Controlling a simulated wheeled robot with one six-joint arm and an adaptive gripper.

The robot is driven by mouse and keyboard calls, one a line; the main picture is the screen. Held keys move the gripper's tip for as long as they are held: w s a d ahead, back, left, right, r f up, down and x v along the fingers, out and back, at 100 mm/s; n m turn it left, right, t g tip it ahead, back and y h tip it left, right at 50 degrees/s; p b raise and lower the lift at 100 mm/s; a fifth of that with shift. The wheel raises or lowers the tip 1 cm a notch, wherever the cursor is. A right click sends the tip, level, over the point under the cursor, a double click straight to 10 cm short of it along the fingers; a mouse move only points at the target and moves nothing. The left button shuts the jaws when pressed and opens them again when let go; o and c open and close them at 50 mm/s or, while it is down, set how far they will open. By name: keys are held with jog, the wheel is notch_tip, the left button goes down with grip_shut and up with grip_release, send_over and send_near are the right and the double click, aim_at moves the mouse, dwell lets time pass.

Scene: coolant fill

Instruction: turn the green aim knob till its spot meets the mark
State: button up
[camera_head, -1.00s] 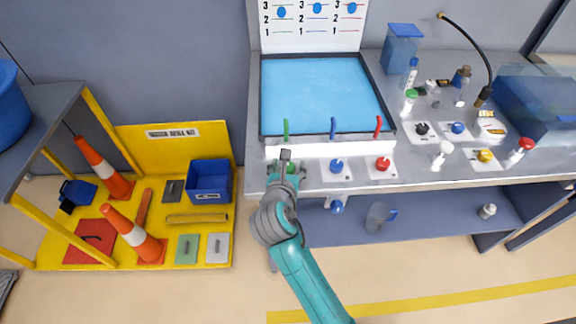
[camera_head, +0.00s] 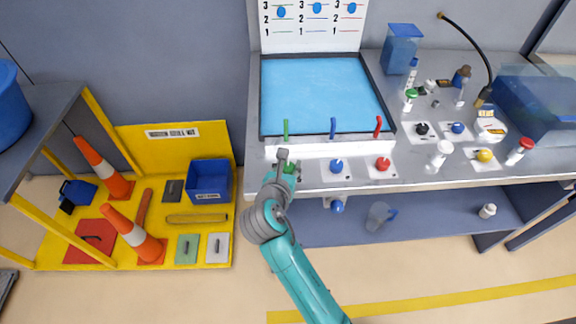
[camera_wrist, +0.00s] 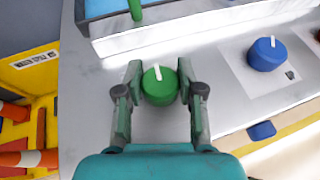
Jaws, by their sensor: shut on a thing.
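The green aim knob (camera_wrist: 159,88) sits on the bench's front edge strip and has a white line on top. In the wrist view that line points up and slightly left. My gripper (camera_wrist: 160,92) is shut on the knob, one finger on each side. In the head view the gripper (camera_head: 284,158) covers much of the green knob (camera_head: 291,168). I cannot make out the mark in either view.
A blue knob (camera_wrist: 266,54) stands to the right, and a red knob (camera_head: 383,163) beyond it. A white ledge (camera_wrist: 200,27) runs behind the knobs, below the blue basin (camera_head: 322,95). A green lever (camera_head: 286,129) rises just behind the gripper.

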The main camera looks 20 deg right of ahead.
jog(key=m+g+h, duration=0.2)
jog(key=m, duration=0.1)
jog(key=shift+w+a+h, duration=0.1)
jog(key=shift+h, duration=0.2)
jog(key=shift+m+g+h, duration=1.2)
jog(key=shift+m+g, duration=1.1)
jog(key=shift+g, duration=0.3)
jog(key=o, duration=1.2)
jog(key=shift+c, duration=0.2)
jog(key=v, duration=1.1)
jog(key=shift+a+r, duration=0.1)
jog(key=shift+a, duration=0.3)
